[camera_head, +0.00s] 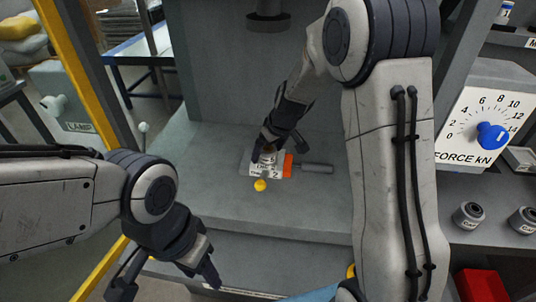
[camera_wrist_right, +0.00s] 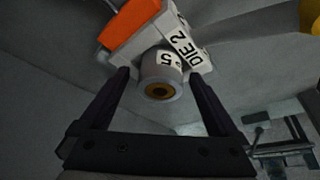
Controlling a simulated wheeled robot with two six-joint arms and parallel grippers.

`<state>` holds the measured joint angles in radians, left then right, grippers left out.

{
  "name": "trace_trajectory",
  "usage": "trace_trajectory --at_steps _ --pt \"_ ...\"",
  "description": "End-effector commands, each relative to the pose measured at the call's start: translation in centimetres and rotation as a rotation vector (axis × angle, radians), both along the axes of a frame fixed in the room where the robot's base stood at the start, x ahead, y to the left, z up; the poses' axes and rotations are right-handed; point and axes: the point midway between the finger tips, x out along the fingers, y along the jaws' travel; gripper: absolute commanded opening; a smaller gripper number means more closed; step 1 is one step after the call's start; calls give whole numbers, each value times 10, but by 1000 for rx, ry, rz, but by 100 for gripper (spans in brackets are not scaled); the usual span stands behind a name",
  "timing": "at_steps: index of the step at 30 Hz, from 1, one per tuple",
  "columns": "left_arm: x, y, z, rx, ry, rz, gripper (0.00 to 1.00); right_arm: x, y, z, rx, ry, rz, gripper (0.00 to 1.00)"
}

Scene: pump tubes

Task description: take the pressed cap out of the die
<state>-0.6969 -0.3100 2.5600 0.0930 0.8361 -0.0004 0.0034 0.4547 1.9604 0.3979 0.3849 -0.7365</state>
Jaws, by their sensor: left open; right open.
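The die (camera_head: 283,170) is a white block marked "DIE 2" with an orange part and a grey handle, lying on the press bed. It also shows in the right wrist view (camera_wrist_right: 200,58). A grey cylinder marked "5" with a brassy centre, seemingly the cap (camera_wrist_right: 162,75), sits at the die, upright or tilted I cannot tell. My right gripper (camera_head: 277,149) is open at the die, and its fingers (camera_wrist_right: 163,82) stand on either side of the cylinder with gaps. In the head view the gripper largely hides the cylinder. My left gripper (camera_head: 166,280) is open and empty at the lower left.
A yellow ball (camera_head: 260,185) is just in front of the die. The press ram (camera_head: 267,20) hangs above and behind. A force dial (camera_head: 492,136) is at the right, with grey cylinders (camera_head: 468,215) and a red box (camera_head: 482,285) below. The bed (camera_head: 205,180) left of the die is clear.

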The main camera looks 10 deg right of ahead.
Motion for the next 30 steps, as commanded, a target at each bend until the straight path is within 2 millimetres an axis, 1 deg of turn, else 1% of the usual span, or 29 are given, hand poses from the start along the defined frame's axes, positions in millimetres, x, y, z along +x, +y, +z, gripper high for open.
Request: trace_trajectory --at_steps 1,2,3,5,6,7,8,16,20,23,26,27,28,30 --pt "0 0 -1 0 0 0 50 -1 0 -4 -1 6 1 85" --pt "0 0 -1 0 0 0 50 -1 0 -4 -1 6 1 74" --pt "0 0 -1 0 0 0 50 -1 0 -4 -1 6 2 58" --pt "0 0 -1 0 0 0 50 -2 0 -4 -2 7 1 35" --pt "0 0 -1 0 0 0 50 -2 -1 -5 -2 7 0 20" --pt "0 0 -1 0 0 0 50 -2 -1 -5 -2 7 0 9" --pt "0 0 -1 0 0 0 50 -2 -1 -5 -2 8 0 0" --pt "0 0 -1 0 0 0 50 -2 -3 -5 -3 7 -2 0" --pt "0 0 -1 0 0 0 50 -2 -3 1 -3 6 -1 0" --pt "0 0 0 0 0 0 50 -1 -3 12 -2 3 0 0" --pt "0 0 0 0 0 0 50 0 -2 29 -2 0 1 0" --pt "0 0 1 0 0 0 50 0 -1 39 -2 -2 0 0" --pt "0 0 -1 0 0 0 50 -1 -5 43 -2 -2 -2 0" --pt "0 0 -6 0 0 0 50 -9 -21 49 -1 -2 -6 0"
